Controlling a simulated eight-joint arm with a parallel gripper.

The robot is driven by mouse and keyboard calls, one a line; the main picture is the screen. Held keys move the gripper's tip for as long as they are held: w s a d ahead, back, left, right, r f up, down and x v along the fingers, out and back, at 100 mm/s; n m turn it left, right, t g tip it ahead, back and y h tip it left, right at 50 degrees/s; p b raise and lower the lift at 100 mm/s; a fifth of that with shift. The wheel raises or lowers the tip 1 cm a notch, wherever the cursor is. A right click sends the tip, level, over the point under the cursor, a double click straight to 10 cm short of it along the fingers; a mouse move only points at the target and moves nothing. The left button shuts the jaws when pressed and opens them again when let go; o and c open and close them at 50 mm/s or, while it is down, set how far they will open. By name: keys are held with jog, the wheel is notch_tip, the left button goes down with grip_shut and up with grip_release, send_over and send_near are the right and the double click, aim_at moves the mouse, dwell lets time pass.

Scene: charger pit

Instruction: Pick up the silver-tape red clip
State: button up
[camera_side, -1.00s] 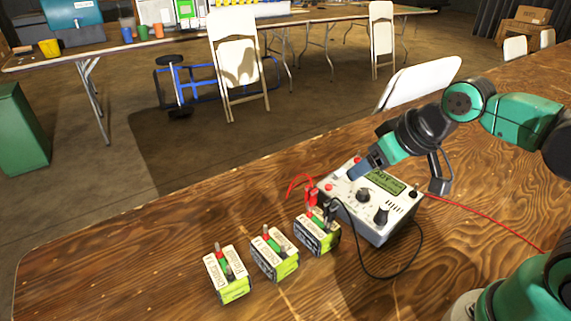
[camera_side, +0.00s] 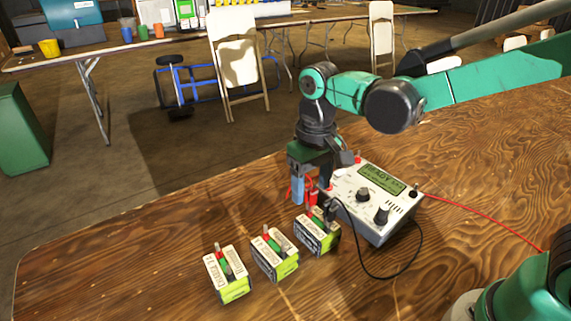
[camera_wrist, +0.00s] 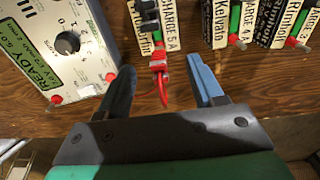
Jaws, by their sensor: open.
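The red clip (camera_side: 312,198) stands on the nearest battery to the charger, with a red wire from it. In the wrist view the red clip (camera_wrist: 158,66) shows between my two fingers, with a pale band across it; I cannot tell for certain that it is silver tape. My gripper (camera_side: 310,183) points down over it. Neither finger visibly touches the clip.
The charger (camera_side: 345,201) stands right beside the gripper; its display reads READY. A black clip (camera_side: 332,207) with a black cable sits on the same battery (camera_side: 317,236). Two more batteries, the middle one (camera_side: 274,258) and the left one (camera_side: 227,277), stand to the left. Bare table lies left.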

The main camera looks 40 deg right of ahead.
aim_at(312, 187)
jog(key=shift+f, duration=1.5)
jog(key=shift+c, duration=0.2)
grip_shut()
jog(key=shift+r, duration=0.1)
notch_tip(312, 187, up, 20)
